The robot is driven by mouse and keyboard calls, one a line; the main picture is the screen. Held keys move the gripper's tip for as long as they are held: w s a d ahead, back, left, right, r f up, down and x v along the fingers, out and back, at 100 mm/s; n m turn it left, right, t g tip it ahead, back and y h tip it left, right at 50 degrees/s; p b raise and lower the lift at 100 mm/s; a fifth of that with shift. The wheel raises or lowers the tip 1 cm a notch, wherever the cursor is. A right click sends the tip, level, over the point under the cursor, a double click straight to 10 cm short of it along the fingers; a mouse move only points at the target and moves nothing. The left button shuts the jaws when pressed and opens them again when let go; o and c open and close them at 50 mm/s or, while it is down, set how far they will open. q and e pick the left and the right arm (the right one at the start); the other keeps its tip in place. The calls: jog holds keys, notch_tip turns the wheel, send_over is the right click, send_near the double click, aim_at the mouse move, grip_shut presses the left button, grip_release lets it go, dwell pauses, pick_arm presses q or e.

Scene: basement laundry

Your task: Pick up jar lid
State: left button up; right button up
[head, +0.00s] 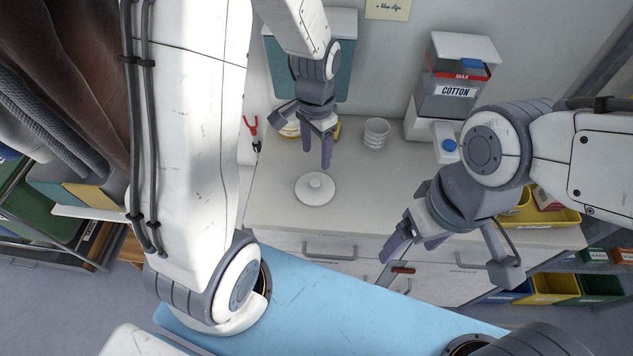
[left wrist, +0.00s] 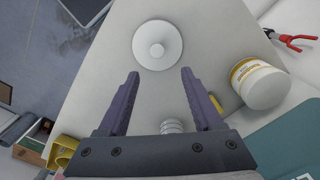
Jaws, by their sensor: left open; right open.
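The jar lid (head: 315,188) is a round white disc with a small knob on top, lying flat on the light countertop (head: 270,215). It also shows in the left wrist view (left wrist: 158,46), ahead of the fingertips and between their lines. My left gripper (head: 317,160) is open and empty above the counter, just behind the lid in the head view and apart from it; its fingers also show in the left wrist view (left wrist: 159,73). My right gripper (head: 408,252) is open and empty in front of the drawers, to the right of the lid.
A white jar with a yellow-edged label (left wrist: 260,83) and red-handled pliers (left wrist: 290,39) lie near the left gripper. A ribbed white cup (head: 376,133) and a COTTON dispenser (head: 450,90) stand at the back. A yellow tray (head: 560,216) is at right. The counter around the lid is clear.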

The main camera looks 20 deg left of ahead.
pick_arm(q)
send_over(315, 182)
jog(key=f, duration=0.4)
jog(key=shift+w, duration=0.35)
jog(key=f, duration=0.1)
jog(key=f+p, duration=0.1)
jog(key=f, duration=0.2)
jog(key=shift+s+f, duration=0.1)
jog(key=shift+s, duration=0.25)
jog(key=shift+f, duration=0.5)
grip_shut()
